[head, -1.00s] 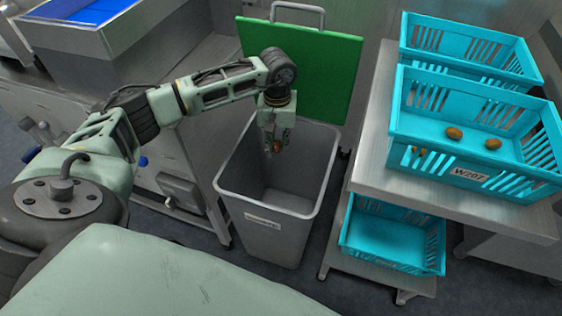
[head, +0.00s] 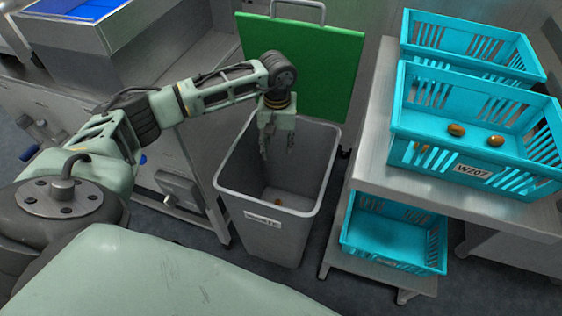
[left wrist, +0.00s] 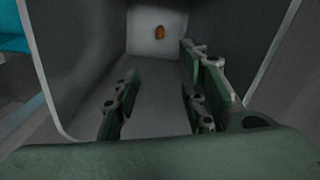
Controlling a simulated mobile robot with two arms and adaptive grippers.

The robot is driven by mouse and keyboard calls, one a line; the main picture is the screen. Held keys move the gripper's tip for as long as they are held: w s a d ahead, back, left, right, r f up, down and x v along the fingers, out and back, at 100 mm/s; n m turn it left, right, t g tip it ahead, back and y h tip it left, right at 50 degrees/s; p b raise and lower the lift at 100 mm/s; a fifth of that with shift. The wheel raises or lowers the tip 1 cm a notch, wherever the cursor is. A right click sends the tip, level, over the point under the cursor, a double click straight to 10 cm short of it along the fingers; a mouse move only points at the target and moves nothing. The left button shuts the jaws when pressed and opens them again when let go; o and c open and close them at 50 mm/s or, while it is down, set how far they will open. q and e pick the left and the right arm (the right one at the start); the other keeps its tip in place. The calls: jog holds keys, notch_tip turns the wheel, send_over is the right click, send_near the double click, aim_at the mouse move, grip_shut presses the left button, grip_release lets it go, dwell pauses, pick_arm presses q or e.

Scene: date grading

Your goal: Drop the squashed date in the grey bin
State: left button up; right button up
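The grey bin (head: 262,232) stands open on the floor, with its green lid (head: 305,60) tilted up behind it. The squashed date (head: 278,202) lies on the bin's floor; it also shows in the left wrist view (left wrist: 160,32) as a small brown shape, too small to tell its form. My left gripper (head: 276,150) points down over the bin's mouth, open and empty. In the left wrist view its fingers (left wrist: 158,108) are spread apart with nothing between them. My right gripper is not in view.
A turquoise crate (head: 478,170) labelled W207 holds a few dates on the steel table (head: 372,172) at right. Another crate stands behind it, and an empty one (head: 392,262) sits below. A steel machine (head: 150,95) with a blue top stands left.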

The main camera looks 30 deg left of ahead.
pick_arm(q)
notch_tip(320, 180, up, 12)
dwell(0.7)
dwell(0.4)
